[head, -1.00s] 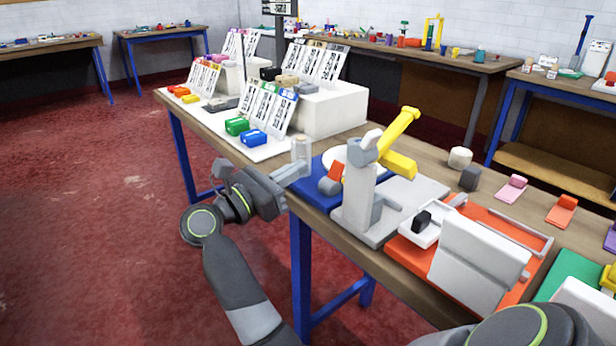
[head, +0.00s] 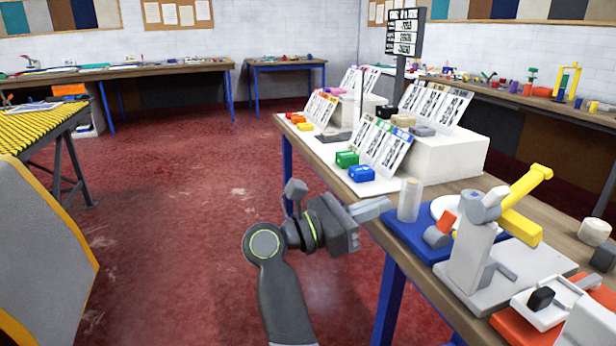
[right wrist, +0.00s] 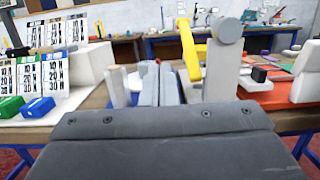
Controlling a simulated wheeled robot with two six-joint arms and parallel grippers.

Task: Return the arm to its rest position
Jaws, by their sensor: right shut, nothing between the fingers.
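My right gripper (head: 374,208) is at the near edge of the workbench in the head view, just left of a pale cylinder (head: 409,200). Its fingers are together and empty. In the right wrist view the fingers (right wrist: 158,84) point toward the bench, with the grey gripper body filling the bottom. My right arm reaches up from the bottom of the head view, bent at the elbow over the open floor. My left gripper is in neither view.
The workbench (head: 330,160) holds a blue tray (head: 405,236), a grey fixture with a yellow lever (head: 522,228), green (head: 347,159) and blue (head: 361,174) blocks and label cards. A yellow-topped roller table (head: 40,130) stands left. The red floor (head: 190,200) between is clear.

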